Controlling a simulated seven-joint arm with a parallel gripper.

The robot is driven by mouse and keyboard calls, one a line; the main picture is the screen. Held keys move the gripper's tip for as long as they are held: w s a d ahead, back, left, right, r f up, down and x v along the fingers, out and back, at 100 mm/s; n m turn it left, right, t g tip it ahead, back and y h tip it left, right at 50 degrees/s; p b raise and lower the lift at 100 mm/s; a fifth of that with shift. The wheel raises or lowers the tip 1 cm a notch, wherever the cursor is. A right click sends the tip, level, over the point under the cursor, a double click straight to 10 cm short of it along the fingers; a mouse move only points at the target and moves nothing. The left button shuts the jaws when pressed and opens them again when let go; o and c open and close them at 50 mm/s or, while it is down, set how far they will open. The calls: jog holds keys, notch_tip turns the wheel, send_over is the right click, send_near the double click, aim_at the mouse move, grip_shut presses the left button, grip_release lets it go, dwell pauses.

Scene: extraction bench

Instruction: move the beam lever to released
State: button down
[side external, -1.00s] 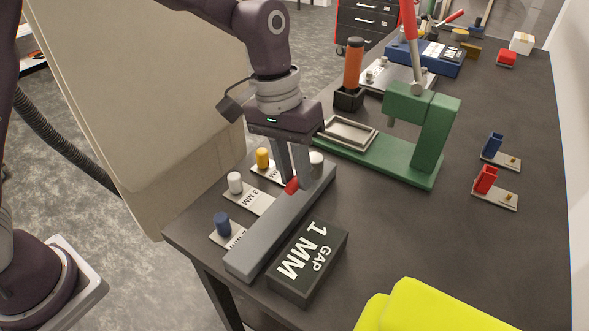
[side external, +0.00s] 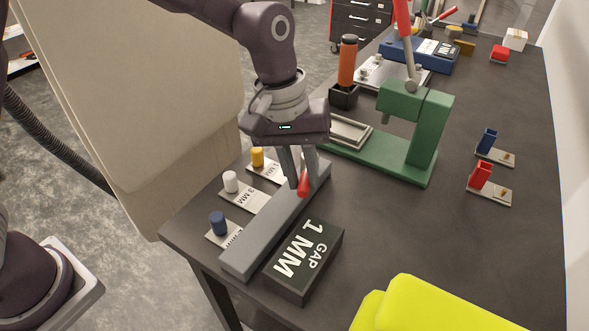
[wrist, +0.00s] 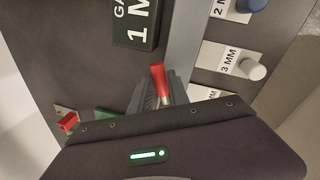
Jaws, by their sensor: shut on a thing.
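The grey beam (side external: 262,236) lies along the front left of the bench. Its lever has a red handle (side external: 303,184), which stands near the beam's far end, tilted. My gripper (side external: 301,182) is shut on the red handle from above. In the wrist view the red handle (wrist: 158,76) sticks out beyond my fingers (wrist: 158,92), beside the grey beam (wrist: 182,52). The lever's pivot is hidden by my fingers.
A black "GAP 1 MM" block (side external: 303,262) stands right of the beam. Labelled plates with blue (side external: 217,222), white (side external: 231,182) and yellow (side external: 257,157) knobs lie left of it. A green press (side external: 425,130) stands behind.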

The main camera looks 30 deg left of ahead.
jog(key=d+n, duration=0.1)
jog(key=n, duration=0.1)
jog(key=w+d+n, duration=0.1)
jog(key=n, duration=0.1)
jog(key=shift+w+d+n+t, duration=0.1)
jog(key=shift+d+n+t, duration=0.05)
jog(key=shift+n+t, duration=0.2)
jog(key=n, duration=0.1)
jog(key=w+d+n+y, duration=0.1)
jog(key=n, duration=0.1)
jog(key=shift+w+t, duration=0.1)
jog(key=shift+t, duration=0.15)
jog(key=shift+w+d+r+n, duration=0.15)
jog(key=shift+w+n, duration=0.1)
jog(key=shift+n, duration=0.25)
jog(key=shift+w+d+f+n, duration=0.1)
jog(key=shift+w+n, duration=0.1)
jog(key=shift+n, duration=0.25)
jog(key=shift+w, duration=0.1)
jog(key=c, duration=1.3)
grip_release()
jog(key=shift+o, duration=0.2)
notch_tip(320, 180, up, 7)
jog(key=s, duration=0.1)
jog(key=shift+s+a, duration=0.2)
jog(key=shift+a, duration=0.05)
